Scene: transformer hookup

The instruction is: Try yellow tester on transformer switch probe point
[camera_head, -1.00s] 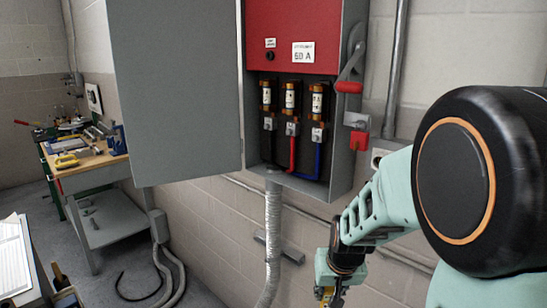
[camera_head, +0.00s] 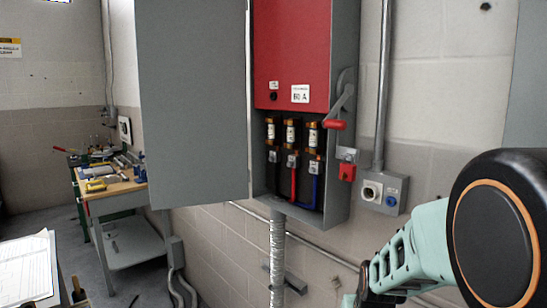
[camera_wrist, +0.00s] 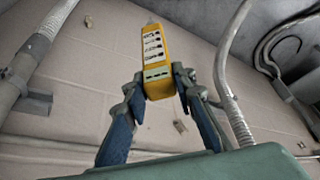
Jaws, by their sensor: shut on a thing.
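The yellow tester (camera_wrist: 157,65) is in the wrist view, held between the two fingers of my gripper (camera_wrist: 155,85). In the head view my arm is at the lower right, and the gripper and tester are at or below the bottom edge, not clearly seen. The transformer switch box (camera_head: 303,60) is open on the wall, with a red upper panel, fuses (camera_head: 291,135) and black, red and blue wires below. I cannot tell which spot is the probe point.
The grey box door (camera_head: 193,100) hangs open to the left. A red-gripped lever (camera_head: 336,125) and a red padlock-like piece (camera_head: 347,172) are on the box's right side. A conduit (camera_head: 277,260) runs down below it. A workbench (camera_head: 120,187) with tools stands at left.

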